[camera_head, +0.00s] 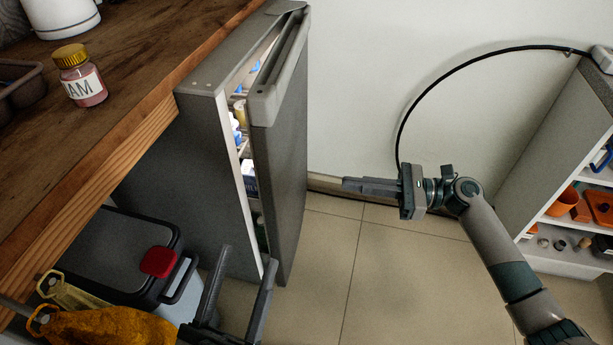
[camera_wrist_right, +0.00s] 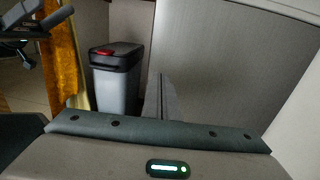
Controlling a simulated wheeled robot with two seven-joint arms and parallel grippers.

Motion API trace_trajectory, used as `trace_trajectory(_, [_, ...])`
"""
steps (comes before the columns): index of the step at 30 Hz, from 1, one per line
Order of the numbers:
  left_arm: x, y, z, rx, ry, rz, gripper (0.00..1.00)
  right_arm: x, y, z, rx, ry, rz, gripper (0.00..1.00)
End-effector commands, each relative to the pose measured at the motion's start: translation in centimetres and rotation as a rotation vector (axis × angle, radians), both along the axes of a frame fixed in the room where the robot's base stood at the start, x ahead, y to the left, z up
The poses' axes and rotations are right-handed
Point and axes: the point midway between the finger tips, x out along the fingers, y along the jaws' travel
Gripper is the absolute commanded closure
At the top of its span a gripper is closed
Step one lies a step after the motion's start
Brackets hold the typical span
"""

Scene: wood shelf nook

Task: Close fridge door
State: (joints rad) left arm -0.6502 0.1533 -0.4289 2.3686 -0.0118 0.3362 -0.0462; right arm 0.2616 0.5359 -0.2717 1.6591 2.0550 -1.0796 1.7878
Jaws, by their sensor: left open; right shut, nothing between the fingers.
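The grey fridge (camera_head: 195,150) stands under the end of the wooden counter. Its door (camera_head: 285,165) is ajar, with a narrow gap showing lit shelves and items inside. My right gripper (camera_head: 346,185) is shut and empty, pointing left, to the right of the door and apart from it in the head view. In the right wrist view its fingers (camera_wrist_right: 160,97) show in front of a large grey panel (camera_wrist_right: 230,75), apparently the door's outer face. My left gripper (camera_head: 248,257) is open and empty at the bottom of the head view, near the door's lower end; contact cannot be told.
A bin with a red latch (camera_head: 158,262) stands left of the fridge, also in the wrist view (camera_wrist_right: 117,80). An orange cloth (camera_head: 105,327) hangs nearby. A jam jar (camera_head: 80,75) is on the counter (camera_head: 130,110). A shelf unit (camera_head: 545,170) stands right. Tiled floor between is clear.

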Motion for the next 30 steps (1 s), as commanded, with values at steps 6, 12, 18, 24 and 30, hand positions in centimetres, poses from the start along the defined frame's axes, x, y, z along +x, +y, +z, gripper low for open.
trace_trajectory(6, [-0.2, 0.0, 0.2, -0.006, -0.016, 0.001, 0.47, 0.2, 1.1, 0.0, 0.001, 0.0, 0.001, 1.0])
trace_trajectory(12, [-0.6, 0.1, 0.7, -0.019, -0.052, 0.002, 0.47, 0.8, 3.6, 0.0, 0.002, -0.001, 0.002, 1.0])
trace_trajectory(18, [-0.9, 0.4, 1.2, -0.034, -0.094, 0.006, 0.47, 1.6, 7.1, 0.0, 0.002, -0.003, 0.001, 1.0])
trace_trajectory(24, [-0.6, 0.9, 2.2, -0.045, -0.15, 0.014, 0.47, 2.3, 10.4, 0.0, 0.002, -0.001, 0.002, 1.0])
trace_trajectory(30, [-0.4, 1.6, 3.7, -0.064, -0.216, 0.03, 0.47, 2.8, 12.7, 0.0, 0.001, -0.001, 0.001, 1.0])
